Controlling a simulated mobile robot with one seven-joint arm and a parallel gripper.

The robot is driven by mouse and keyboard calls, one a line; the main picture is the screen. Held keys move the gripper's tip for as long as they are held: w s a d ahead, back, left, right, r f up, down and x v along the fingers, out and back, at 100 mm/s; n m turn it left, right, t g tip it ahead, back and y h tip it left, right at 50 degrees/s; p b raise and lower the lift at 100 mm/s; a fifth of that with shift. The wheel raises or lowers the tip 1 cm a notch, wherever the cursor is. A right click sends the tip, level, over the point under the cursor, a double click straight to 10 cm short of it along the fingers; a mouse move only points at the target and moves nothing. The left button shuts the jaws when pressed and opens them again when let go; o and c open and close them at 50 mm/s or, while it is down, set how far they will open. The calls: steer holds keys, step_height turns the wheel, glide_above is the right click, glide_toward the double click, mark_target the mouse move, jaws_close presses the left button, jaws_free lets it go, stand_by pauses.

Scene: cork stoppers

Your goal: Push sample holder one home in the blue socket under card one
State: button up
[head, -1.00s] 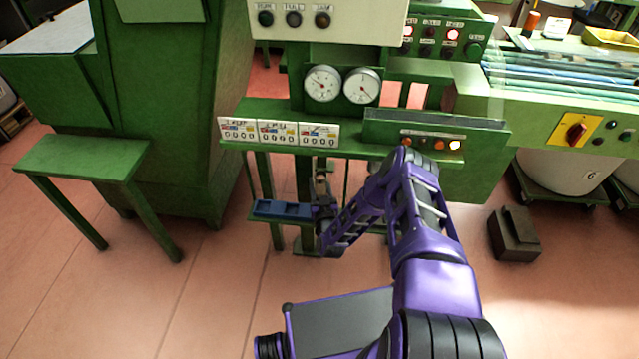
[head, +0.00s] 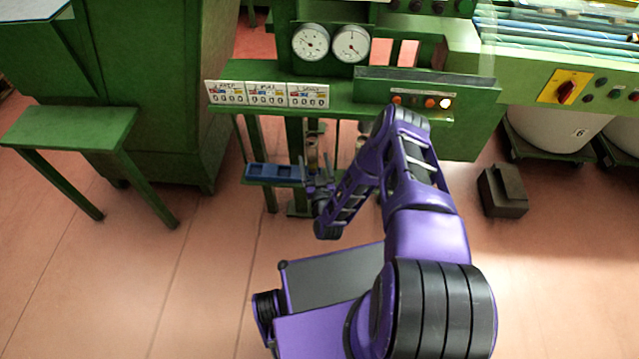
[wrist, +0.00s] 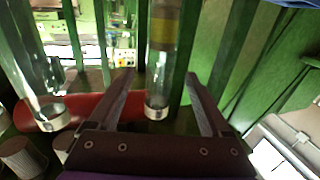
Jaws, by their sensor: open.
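My gripper (head: 316,168) is open beside the right end of the blue socket block (head: 272,174), which sits on a low green shelf under the card row. In the wrist view my two fingers (wrist: 158,78) are spread with a clear tube (wrist: 160,60) between them in the picture; it has a yellow-brown band and a metal base. I see no finger touching it. A second clear tube (wrist: 30,70) stands at left. I cannot tell which is sample holder one. Three white cards (head: 268,94) hang in a row; their numbers are unreadable.
Two round gauges (head: 330,43) sit above the cards. A green panel with lit buttons (head: 420,101) stands right of them. A red cylinder (wrist: 60,112) lies low in the wrist view. A green bench (head: 68,127) is at left, a dark block (head: 503,192) on the floor at right.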

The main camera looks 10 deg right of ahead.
steer(key=s+p, duration=0.1)
steer(key=s, duration=0.9)
steer(key=shift+s+a, duration=0.3)
